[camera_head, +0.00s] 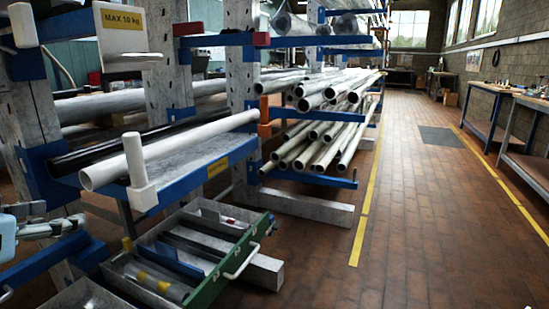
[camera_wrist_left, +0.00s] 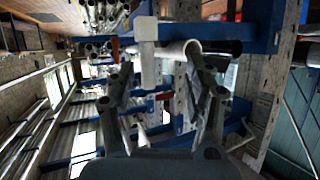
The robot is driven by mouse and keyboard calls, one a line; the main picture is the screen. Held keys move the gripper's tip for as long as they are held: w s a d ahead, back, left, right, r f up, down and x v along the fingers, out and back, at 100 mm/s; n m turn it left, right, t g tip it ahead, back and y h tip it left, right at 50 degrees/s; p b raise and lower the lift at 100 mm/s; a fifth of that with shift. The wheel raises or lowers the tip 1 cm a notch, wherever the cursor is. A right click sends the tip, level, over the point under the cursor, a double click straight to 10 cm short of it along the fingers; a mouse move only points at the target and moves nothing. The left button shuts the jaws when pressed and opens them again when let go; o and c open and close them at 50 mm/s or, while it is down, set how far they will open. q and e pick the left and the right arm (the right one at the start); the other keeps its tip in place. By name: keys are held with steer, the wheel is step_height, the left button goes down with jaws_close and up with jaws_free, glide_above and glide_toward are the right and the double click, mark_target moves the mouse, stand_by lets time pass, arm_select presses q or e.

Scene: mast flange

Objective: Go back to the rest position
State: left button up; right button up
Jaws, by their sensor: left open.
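My left gripper (camera_head: 52,220) is at the left edge of the head view, low in front of the rack, with only part of it showing. In the left wrist view its two fingers (camera_wrist_left: 162,82) are spread apart with nothing held between them. A white pipe (camera_head: 172,149) lies on the rack's blue arms, beyond and above the gripper. Its open end shows past the fingertips in the left wrist view (camera_wrist_left: 181,48), apart from them as far as I can tell. My right gripper is not in view.
A blue-and-grey rack (camera_head: 245,75) holds several metal pipes (camera_head: 325,150). A green-edged metal toolbox (camera_head: 238,262) stands open below the white pipe. A white upright post (camera_head: 134,160) stands by the pipe's near end. The tiled floor (camera_head: 440,230) at right is clear.

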arm_select(q)
steer(key=s+d+f+g, duration=0.3)
steer(key=s+f+g, duration=0.2)
steer(key=s+f, duration=0.5)
steer(key=s+d+f+g, duration=0.3)
steer(key=s+f+g, duration=0.35)
steer(key=s, duration=0.55)
step_height(320, 180, down, 23)
steer(key=s+a, duration=0.2)
steer(key=a, duration=0.1)
steer(key=s+f+g, duration=0.1)
steer(key=s+f, duration=1.6)
steer(key=s, duration=0.3)
steer(key=shift+a, duration=0.4)
steer(key=shift+f+g, duration=0.1)
steer(key=shift+g, duration=0.15)
